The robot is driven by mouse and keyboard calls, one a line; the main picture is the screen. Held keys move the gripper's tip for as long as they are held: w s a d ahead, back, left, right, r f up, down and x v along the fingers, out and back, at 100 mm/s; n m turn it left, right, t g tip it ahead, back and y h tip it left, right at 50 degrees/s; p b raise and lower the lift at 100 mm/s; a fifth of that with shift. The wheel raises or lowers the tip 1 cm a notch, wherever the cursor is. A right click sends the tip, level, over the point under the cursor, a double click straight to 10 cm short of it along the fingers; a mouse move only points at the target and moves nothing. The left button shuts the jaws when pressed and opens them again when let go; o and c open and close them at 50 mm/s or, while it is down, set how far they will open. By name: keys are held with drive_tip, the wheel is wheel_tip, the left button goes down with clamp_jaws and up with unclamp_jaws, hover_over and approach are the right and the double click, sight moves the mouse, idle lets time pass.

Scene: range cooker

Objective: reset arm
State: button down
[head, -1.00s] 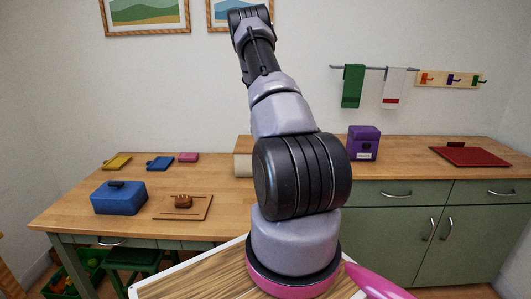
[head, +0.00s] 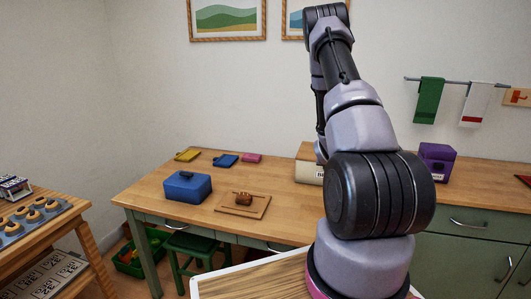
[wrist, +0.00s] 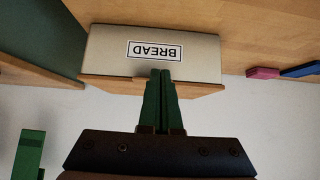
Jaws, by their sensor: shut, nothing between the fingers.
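My arm rises from its base at the right of the head view, and its upper links stand tall in front of the wall. In the wrist view my gripper (wrist: 162,74) has its two green fingers together with nothing between them. The fingertips overlap the lower edge of a cream bread box (wrist: 205,55) whose label shows upside down. I cannot tell whether they touch it. In the head view the bread box (head: 308,172) is partly hidden behind my arm, and the gripper is hidden there.
A wooden table (head: 150,195) holds a blue box (head: 187,188) and a cutting board (head: 230,210) with a brown item. A purple box (head: 436,163) stands on the right counter. A cart with a muffin tray (head: 15,232) is at the left. A green stool (head: 200,246) sits under the table.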

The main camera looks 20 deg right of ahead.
drive_tip(key=s+a+r+y, duration=0.2)
drive_tip(key=a+r, duration=0.7)
drive_tip(key=r, duration=0.5)
drive_tip(key=s+a+r+y, duration=0.25)
drive_tip(key=a+r, duration=0.65)
drive_tip(key=r, duration=0.5)
drive_tip(key=s+a+r+n+y, duration=0.1)
drive_tip(key=s+a+r, duration=0.3)
drive_tip(key=s, duration=0.4)
drive_tip(key=s+a+r+n+y, duration=0.1)
drive_tip(key=s+a+r, duration=0.3)
drive_tip(key=s, duration=0.5)
drive_tip(key=s+a+r+n+y, duration=0.1)
drive_tip(key=s+a+r, duration=0.3)
drive_tip(key=s+a, duration=0.3)
drive_tip(key=shift+s+a+r+g, duration=0.25)
drive_tip(key=shift+s+r+g, duration=0.05)
drive_tip(key=shift+s, duration=0.35)
